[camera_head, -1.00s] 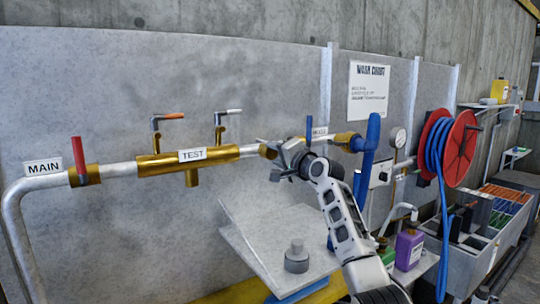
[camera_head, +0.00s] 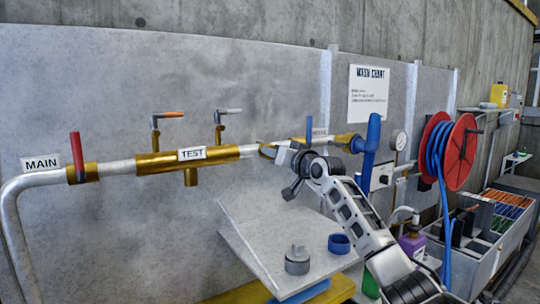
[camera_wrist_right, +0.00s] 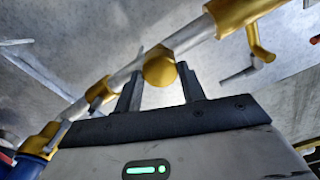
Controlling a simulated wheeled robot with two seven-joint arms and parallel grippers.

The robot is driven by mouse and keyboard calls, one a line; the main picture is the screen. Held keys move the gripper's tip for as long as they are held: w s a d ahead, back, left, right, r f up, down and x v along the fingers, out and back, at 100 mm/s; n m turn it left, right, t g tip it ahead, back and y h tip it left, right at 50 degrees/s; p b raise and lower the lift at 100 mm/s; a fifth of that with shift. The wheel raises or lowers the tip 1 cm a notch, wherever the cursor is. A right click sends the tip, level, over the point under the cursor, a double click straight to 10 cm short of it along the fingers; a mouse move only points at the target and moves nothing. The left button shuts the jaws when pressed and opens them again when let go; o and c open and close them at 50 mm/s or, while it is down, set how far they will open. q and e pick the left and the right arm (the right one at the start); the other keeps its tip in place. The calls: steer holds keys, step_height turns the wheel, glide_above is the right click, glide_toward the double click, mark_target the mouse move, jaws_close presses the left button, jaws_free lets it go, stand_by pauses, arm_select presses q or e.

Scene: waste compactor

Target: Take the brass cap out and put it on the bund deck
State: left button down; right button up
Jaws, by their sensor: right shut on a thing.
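The brass cap (camera_wrist_right: 160,68) is a rounded gold piece at the pipe, between the two fingers of my right gripper (camera_wrist_right: 160,85) in the right wrist view. The gripper is shut on it. In the head view my right gripper (camera_head: 276,157) is at the pipe, right of the TEST fitting (camera_head: 192,155), and largely covers the cap. I cannot tell whether the cap is free of the pipe. The grey sloping slab below, apparently the bund deck (camera_head: 257,232), carries a grey cylindrical piece (camera_head: 297,262) and a blue ring (camera_head: 339,243). My left gripper is out of view.
A MAIN valve with a red handle (camera_head: 76,150) is at the left of the pipe. Levers (camera_head: 168,116) stand above the TEST fitting. A blue fitting (camera_head: 373,135) and a red hose reel (camera_head: 461,152) are to the right. The slab's left part is bare.

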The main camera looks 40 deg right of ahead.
steer(key=shift+r+n, duration=0.15)
steer(key=shift+n, duration=0.25)
steer(key=o, duration=1.2)
steer(key=shift+c, duration=0.5)
